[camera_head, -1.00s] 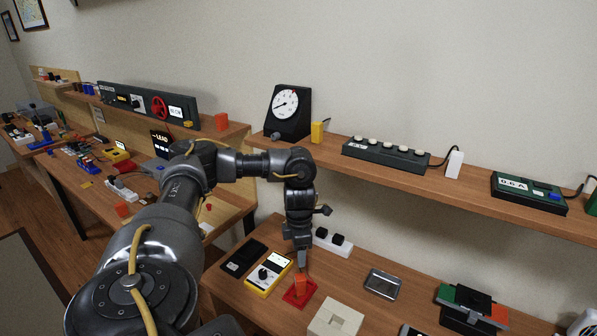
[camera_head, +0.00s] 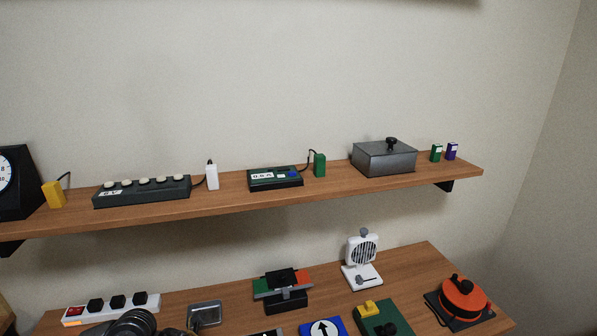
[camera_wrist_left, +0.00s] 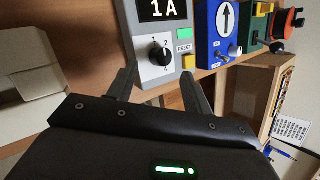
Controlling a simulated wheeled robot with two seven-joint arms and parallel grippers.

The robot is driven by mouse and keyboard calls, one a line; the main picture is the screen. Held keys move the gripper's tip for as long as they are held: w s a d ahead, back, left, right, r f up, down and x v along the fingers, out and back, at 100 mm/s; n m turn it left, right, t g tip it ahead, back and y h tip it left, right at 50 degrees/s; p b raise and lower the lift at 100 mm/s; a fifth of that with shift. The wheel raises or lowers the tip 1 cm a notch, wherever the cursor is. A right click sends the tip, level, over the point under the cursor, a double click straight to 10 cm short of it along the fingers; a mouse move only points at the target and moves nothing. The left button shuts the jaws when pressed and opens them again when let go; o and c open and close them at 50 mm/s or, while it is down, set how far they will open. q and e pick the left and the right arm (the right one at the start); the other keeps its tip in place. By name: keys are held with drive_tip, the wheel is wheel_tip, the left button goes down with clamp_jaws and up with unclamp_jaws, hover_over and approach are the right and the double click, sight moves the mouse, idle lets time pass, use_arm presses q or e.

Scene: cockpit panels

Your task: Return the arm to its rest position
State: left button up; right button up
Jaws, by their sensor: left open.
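My left arm (camera_head: 135,323) shows only as a dark joint at the bottom left edge of the head view, over the lower table. My left gripper (camera_wrist_left: 158,84) is open in the left wrist view, with no object held between its fingers. A grey device with a "1A" display (camera_wrist_left: 163,9) and a black-and-white dial (camera_wrist_left: 155,54) lies beyond the fingertips. I cannot tell the exact gap between the fingers and the device. My right gripper is not in view.
A blue arrow box (camera_wrist_left: 226,26) sits beside the grey device. In the head view, a power strip (camera_head: 112,308), metal tray (camera_head: 204,314), white fan-like device (camera_head: 361,258) and orange round device (camera_head: 463,298) stand on the lower table. A loaded shelf (camera_head: 225,200) runs above.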

use_arm(q)
drive_tip(key=s+d+r+n+t+h, duration=0.1)
drive_tip(key=s+d+n+t, duration=0.15)
drive_tip(key=d+n, duration=0.45)
drive_tip(key=s+a+f+n+g+y, duration=0.25)
drive_tip(key=s+a+n, duration=0.35)
drive_tip(key=s+n, duration=0.55)
drive_tip(key=s+a+f+n+g+y, duration=0.1)
drive_tip(key=s+a+f+n+y, duration=0.25)
drive_tip(key=s+a+n, duration=0.8)
drive_tip(key=d+f+n+g, duration=0.1)
drive_tip(key=d+f+n, duration=0.1)
drive_tip(key=f, duration=1.2)
drive_tip(key=d+f+n+g, duration=0.1)
drive_tip(key=d+f, duration=0.1)
drive_tip(key=f, duration=1.3)
drive_tip(key=s+a+f+g+b, duration=0.1)
drive_tip(key=s+a+f, duration=0.2)
drive_tip(key=s+f, duration=1)
drive_tip(key=shift+s+f, duration=0.3)
drive_tip(key=shift+s, duration=0.95)
